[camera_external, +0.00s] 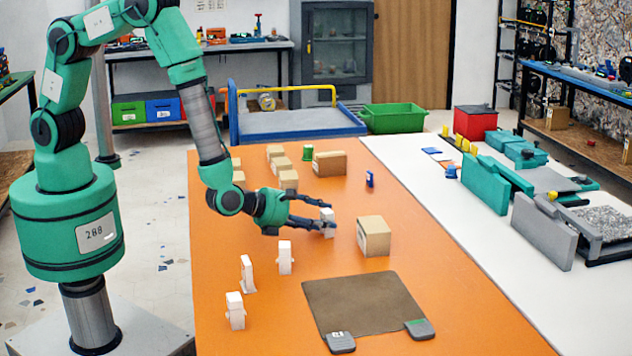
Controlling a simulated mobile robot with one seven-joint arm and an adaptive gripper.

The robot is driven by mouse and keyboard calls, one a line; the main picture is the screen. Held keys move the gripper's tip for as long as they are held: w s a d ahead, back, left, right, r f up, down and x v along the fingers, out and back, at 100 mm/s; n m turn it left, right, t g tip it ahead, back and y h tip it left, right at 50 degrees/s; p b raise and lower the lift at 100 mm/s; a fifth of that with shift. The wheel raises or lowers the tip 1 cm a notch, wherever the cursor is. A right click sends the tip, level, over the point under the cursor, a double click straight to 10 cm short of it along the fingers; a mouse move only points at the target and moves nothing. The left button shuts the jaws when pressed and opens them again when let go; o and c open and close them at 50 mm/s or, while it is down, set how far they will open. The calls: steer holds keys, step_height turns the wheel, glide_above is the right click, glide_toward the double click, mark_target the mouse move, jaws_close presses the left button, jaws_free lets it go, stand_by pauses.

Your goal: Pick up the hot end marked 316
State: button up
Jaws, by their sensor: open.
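Several small white upright pieces stand on the orange table (450,318); they may be the hot ends, but no number is readable on them. One white piece (328,216) is at my gripper (329,219), which is open with its fingers reaching to either side of it. Whether the fingers touch it cannot be told. Three more white pieces stand nearer the camera: one (285,258), one (247,274) and one (235,311), in a slanting row toward the front left. My gripper points to the right, low over the table.
A cardboard box (374,238) stands close to the right of my gripper. A brown mat (362,300) with two grey tags lies in front. More boxes (330,164) and a green spool (308,153) are at the back. A white table (455,205) with grey and teal machines adjoins on the right.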

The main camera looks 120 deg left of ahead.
steer(key=c, duration=0.8)
steer(key=shift+c, duration=0.2)
steer(key=shift+r, duration=0.15)
steer(key=shift+r, duration=0.5)
steer(key=shift+s+d+r+p, duration=0.1)
steer(key=shift+s+r+p, duration=0.2)
steer(key=shift+r, duration=0.35)
steer(key=shift+s+d+r+p, duration=0.15)
steer(key=shift+r+p, duration=0.25)
steer(key=shift+r, duration=0.2)
steer(key=s+d, duration=0.2)
steer(key=s, duration=0.2)
steer(key=s+d+p, duration=0.1)
steer(key=s+d, duration=0.1)
steer(key=s, duration=0.3)
steer(key=s+d+r+p, duration=0.1)
steer(key=s+d, duration=0.1)
steer(key=s, duration=0.2)
steer(key=shift+s+d+r, duration=0.1)
steer(key=shift+s+d, duration=0.05)
steer(key=shift+s, duration=0.15)
